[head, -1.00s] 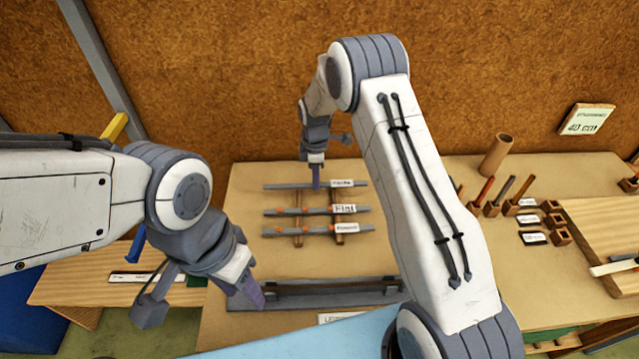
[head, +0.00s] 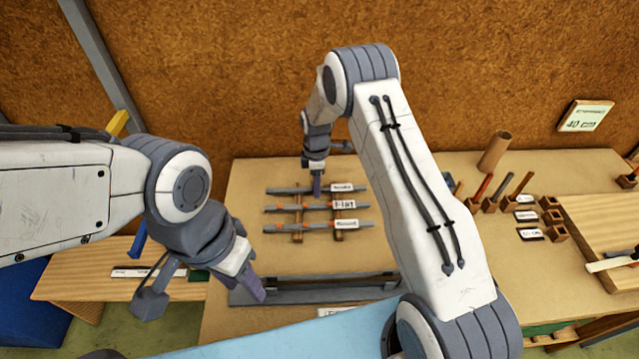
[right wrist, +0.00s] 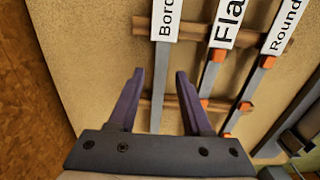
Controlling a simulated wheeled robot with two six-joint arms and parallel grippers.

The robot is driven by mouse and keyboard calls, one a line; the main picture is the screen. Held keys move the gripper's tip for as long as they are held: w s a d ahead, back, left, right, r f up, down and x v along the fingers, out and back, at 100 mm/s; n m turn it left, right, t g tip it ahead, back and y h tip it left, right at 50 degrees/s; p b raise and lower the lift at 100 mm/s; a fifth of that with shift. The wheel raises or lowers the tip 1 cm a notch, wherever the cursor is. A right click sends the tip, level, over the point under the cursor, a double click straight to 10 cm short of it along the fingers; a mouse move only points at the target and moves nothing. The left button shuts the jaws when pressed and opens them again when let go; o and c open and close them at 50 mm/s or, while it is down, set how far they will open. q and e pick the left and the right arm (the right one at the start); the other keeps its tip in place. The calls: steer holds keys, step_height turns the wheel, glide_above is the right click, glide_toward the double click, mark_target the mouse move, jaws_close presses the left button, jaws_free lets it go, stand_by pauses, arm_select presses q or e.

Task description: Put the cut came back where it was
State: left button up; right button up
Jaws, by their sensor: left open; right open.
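Three grey came strips lie across a wooden rack (head: 298,228) on the bench. The far one, the Border strip (head: 285,190), also shows in the right wrist view (right wrist: 161,85). The Flat strip (head: 283,208) and the Round strip (head: 283,227) lie nearer, with orange bits at the rack bars. My right gripper (head: 317,188) is open at the Border strip; in the right wrist view its fingers (right wrist: 157,95) stand either side of the strip, apart from it. My left gripper (head: 257,290) is open at the left end of a dark grey channel fixture (head: 330,292). I cannot tell which strip is the cut one.
Tools in small wooden holders (head: 489,205) and a cardboard tube (head: 494,152) stand to the right. A wooden tray (head: 600,215) lies at the far right. A light blue surface (head: 280,335) is in front. The bench left of the rack is clear.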

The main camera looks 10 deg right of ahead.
steer(key=shift+r, duration=0.5)
step_height(320, 180, up, 11)
steer(key=b, duration=0.3)
steer(key=s+a+r+m, duration=0.2)
steer(key=s+a+r, duration=0.4)
steer(key=s+a, duration=0.15)
steer(key=s+a+r+m, duration=0.1)
steer(key=s+a+r, duration=0.1)
steer(key=s, duration=0.3)
steer(key=s+a+r+m, duration=0.1)
steer(key=s+a+r, duration=0.15)
steer(key=s, duration=0.35)
steer(key=s+d+m+y, duration=0.1)
steer(key=s+m, duration=0.3)
steer(key=s, duration=1.4)
steer(key=shift+d+f+m, duration=0.3)
steer(key=shift+d, duration=0.1)
steer(key=shift+w, duration=0.1)
